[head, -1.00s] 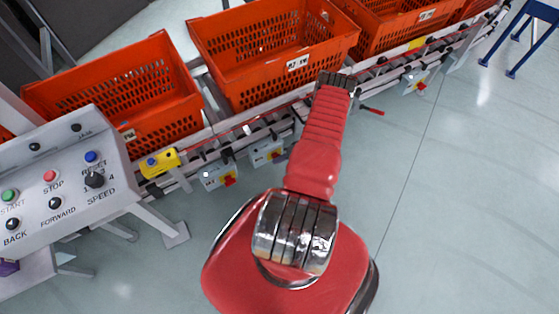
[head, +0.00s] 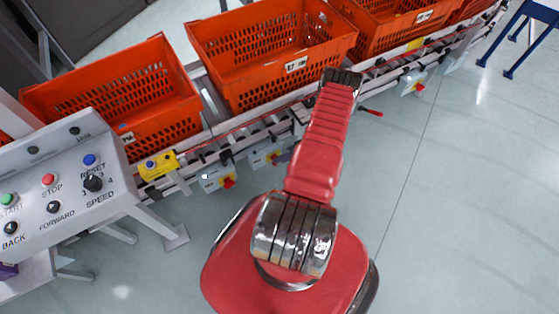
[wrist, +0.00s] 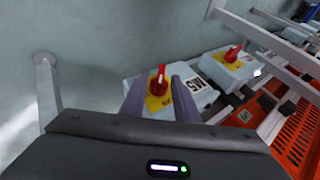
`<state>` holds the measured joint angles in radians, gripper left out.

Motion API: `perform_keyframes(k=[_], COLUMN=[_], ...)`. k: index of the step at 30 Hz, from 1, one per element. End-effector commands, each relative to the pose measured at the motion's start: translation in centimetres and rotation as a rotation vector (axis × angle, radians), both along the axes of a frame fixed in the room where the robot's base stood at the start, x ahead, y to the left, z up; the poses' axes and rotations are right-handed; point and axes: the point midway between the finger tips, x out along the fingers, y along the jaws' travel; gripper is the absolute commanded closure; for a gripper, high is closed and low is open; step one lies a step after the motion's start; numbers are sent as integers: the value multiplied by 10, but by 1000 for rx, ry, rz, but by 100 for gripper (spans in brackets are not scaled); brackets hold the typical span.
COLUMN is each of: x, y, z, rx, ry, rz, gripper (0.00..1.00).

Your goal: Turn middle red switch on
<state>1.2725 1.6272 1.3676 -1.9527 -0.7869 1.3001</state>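In the wrist view my gripper (wrist: 158,92) is open. Its two grey fingers stand to either side of a red switch handle (wrist: 160,79) on a yellow plate of a grey box. Whether the fingers touch the handle cannot be told. A second box with a red switch (wrist: 233,53) is to the right of it. In the head view, red switches (head: 228,183) on grey boxes hang below the conveyor, one left of my arm and another (head: 420,87) to its right. My arm hides most of the gripper in the head view.
Orange totes (head: 231,98) stand on the conveyor (head: 230,140) behind the boxes. A grey button panel (head: 60,185) is at the left, a yellow box (head: 157,165) beside it. A pale post (wrist: 46,95) rises left of the gripper. Open floor lies at the right.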

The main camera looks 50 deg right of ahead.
Motion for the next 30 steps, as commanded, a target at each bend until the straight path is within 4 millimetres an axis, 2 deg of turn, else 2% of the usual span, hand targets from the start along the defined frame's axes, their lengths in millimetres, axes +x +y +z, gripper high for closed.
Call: perform_keyframes(k=[18,24,30], x=[-57,-65,-65], y=[-37,-42,-41], z=[75,84,85], rx=[-4,-4,-4], ry=[-3,-3,-2], rz=[-2,-2,-2], gripper=[72,72,72])
